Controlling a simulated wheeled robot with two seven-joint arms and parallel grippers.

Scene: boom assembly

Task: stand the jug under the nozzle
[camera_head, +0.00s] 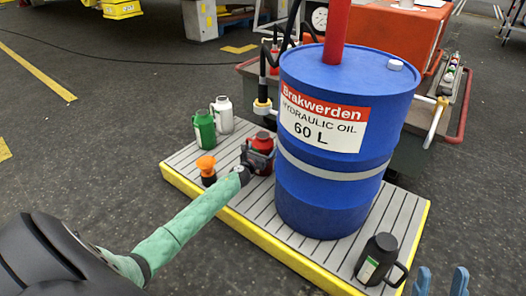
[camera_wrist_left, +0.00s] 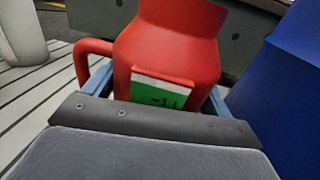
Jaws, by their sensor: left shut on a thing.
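The blue drum (camera_head: 325,200) stands close right of the red jug. A green jug (camera_head: 204,130), a white jug (camera_head: 222,114) and an orange-topped black item (camera_head: 206,169) stand to its left. A black jug (camera_head: 378,258) stands front right on the yellow-edged platform (camera_head: 240,225).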

